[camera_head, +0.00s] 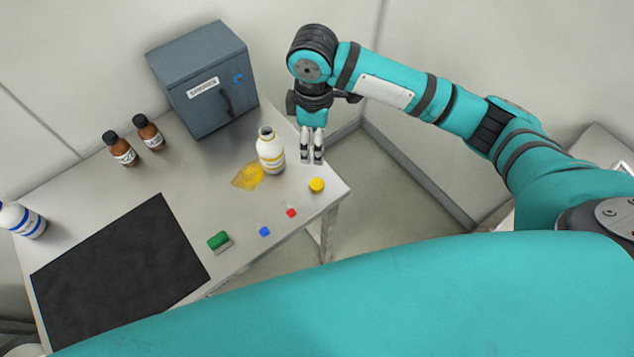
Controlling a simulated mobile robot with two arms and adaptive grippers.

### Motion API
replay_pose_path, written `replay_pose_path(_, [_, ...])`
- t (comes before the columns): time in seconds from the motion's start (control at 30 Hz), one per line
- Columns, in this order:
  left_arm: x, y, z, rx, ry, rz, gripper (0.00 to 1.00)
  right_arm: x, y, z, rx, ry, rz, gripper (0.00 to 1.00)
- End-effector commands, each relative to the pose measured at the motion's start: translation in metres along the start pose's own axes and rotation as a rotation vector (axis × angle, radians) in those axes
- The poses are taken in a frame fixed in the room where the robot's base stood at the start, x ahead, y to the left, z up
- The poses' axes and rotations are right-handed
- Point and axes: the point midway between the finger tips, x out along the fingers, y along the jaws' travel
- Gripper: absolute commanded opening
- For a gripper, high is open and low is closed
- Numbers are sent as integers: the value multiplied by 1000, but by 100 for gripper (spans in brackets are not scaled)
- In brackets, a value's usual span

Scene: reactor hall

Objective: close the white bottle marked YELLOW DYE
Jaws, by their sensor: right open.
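The white bottle (270,155) with a yellow band stands upright near the right end of the steel table. Its neck is uncapped and shows a dark opening; its label is too small to read. A yellow cap (317,185) lies on the table to the right of and nearer than the bottle, close to the table's right edge. My right gripper (312,159) points down just right of the bottle and behind the cap in the picture. It is open, with its fingers a small gap apart and nothing between them. My left gripper is out of view.
A yellow spill (248,176) lies left of the bottle. Behind stand a grey cabinet (205,85) and two brown bottles (121,149). A blue-banded white bottle (20,220), a black mat (120,270), a green block (218,240), and small blue (265,231) and red (291,213) pieces are also on the table.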

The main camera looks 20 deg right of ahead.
Motion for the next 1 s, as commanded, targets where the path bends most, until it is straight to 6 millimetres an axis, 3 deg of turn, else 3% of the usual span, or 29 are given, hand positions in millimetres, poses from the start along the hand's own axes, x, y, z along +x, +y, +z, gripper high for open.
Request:
replay_pose_path(0.27, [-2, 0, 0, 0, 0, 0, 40, 6, 0, 0, 1, 1, 0, 63])
replay_pose_path(0.73, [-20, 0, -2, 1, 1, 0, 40, 99, -1, 0, 2, 0, -1, 63])
replay_pose_path(1.0, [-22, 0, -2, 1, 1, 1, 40, 122, 0, -1, 0, 4, 2, 63])
